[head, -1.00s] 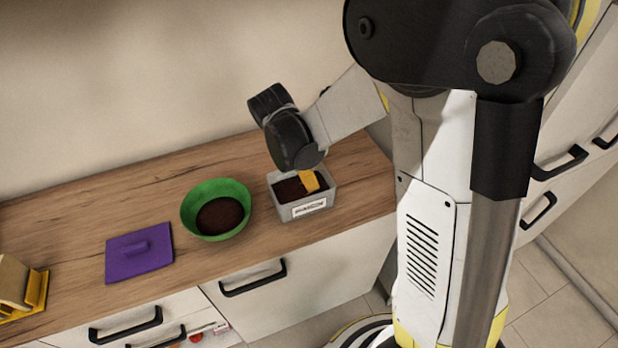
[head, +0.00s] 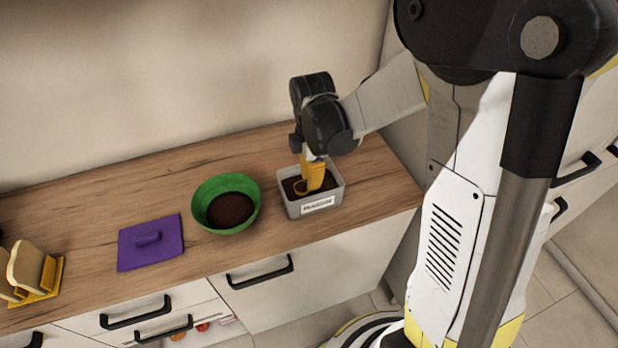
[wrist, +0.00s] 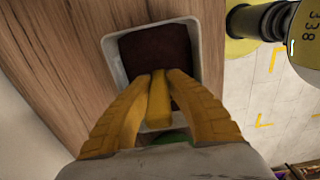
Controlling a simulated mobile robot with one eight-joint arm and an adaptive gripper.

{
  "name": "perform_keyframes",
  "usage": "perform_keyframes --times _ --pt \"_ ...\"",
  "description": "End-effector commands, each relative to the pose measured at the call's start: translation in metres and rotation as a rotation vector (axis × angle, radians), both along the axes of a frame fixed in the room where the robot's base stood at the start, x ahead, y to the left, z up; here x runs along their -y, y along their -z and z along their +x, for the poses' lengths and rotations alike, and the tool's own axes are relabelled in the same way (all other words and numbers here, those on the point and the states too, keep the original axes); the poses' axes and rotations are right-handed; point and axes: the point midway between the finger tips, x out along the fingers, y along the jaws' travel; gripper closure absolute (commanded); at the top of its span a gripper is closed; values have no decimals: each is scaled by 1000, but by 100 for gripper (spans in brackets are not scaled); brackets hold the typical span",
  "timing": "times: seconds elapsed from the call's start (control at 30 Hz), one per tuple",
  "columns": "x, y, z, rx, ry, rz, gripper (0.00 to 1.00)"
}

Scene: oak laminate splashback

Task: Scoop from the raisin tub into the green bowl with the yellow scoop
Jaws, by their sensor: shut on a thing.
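The grey raisin tub (head: 292,208), with a white label on its front, stands near the right end of the counter and holds dark contents. It also shows in the wrist view (wrist: 108,50). My gripper (head: 315,181) is above the tub, with its yellow fingers pointing down into it. In the wrist view my gripper (wrist: 160,76) is shut on the handle of the yellow scoop (wrist: 159,102). The scoop's rounded end (head: 300,187) shows at the dark contents; how deep it sits is unclear. The green bowl (head: 209,190) stands left of the tub, with dark contents inside.
A purple lid-like slab (head: 150,243) with a handle lies left of the bowl. A yellow rack with bread-like slices (head: 28,268) stands at the far left. The counter's front edge runs close before the bowl and tub. The wooden counter behind the bowl is clear.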

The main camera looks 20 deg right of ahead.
Motion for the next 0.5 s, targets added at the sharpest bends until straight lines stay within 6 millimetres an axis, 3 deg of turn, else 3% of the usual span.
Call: perform_keyframes --times 0.5 --pt "4 -30 -1 -1 -2 -4 100"
